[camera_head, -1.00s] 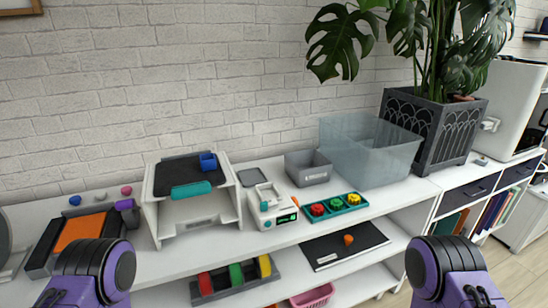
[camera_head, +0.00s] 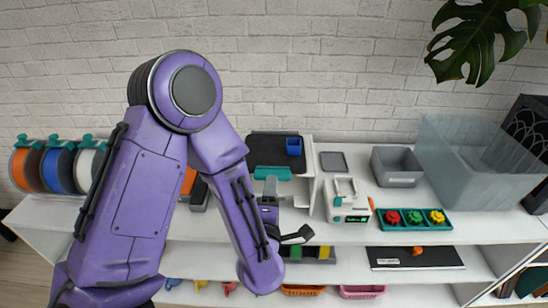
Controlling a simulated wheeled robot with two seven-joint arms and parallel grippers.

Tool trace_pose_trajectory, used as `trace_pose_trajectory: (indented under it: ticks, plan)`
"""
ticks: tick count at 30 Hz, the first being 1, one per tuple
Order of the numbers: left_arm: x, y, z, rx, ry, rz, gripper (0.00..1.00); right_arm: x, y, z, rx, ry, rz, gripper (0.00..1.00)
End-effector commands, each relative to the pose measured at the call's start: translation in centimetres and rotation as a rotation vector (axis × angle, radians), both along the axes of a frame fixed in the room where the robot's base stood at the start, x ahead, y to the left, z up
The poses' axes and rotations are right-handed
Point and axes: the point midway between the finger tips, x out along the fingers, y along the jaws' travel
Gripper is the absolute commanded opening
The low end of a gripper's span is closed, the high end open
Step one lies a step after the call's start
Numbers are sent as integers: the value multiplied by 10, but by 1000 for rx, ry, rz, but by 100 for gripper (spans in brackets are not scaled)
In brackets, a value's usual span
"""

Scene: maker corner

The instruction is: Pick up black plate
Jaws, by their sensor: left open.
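A flat black plate (camera_head: 386,257) with a small pale label lies on the lower shelf at the right, with an orange piece (camera_head: 417,251) at its back edge. Another flat black piece (camera_head: 262,146) lies on top of the white stand, with a blue cup (camera_head: 293,147) and a teal part (camera_head: 272,172) on it. My left arm crosses the left middle of the view. My left gripper (camera_head: 287,210) is open in front of the stand, left of the plate on the lower shelf and apart from it. My right gripper is out of view.
A white device (camera_head: 345,213), a grey bin (camera_head: 397,168) and a teal tray (camera_head: 440,226) of coloured knobs stand on the upper surface. A clear tub (camera_head: 455,165) is at the right. Spools (camera_head: 58,168) stand at the left. Pink (camera_head: 362,292) and orange (camera_head: 303,290) baskets sit lower down.

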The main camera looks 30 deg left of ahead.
Motion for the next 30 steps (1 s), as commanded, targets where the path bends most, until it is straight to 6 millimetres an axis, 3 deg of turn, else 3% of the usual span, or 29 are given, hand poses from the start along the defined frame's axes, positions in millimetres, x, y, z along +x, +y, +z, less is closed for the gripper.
trace_pose_trajectory:
  ticks: [1,3,15,23,28,30]
  plan:
    - [6,5,-10,-4,-5,4,51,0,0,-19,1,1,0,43]
    - [17,10,-1,-1,2,4,51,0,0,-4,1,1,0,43]
    - [70,35,-1,3,6,3,51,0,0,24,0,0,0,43]
    - [74,38,-5,5,7,1,51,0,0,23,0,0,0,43]
    - [74,37,-5,5,7,1,0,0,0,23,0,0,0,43]
    - [74,37,-5,5,7,1,0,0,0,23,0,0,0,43]
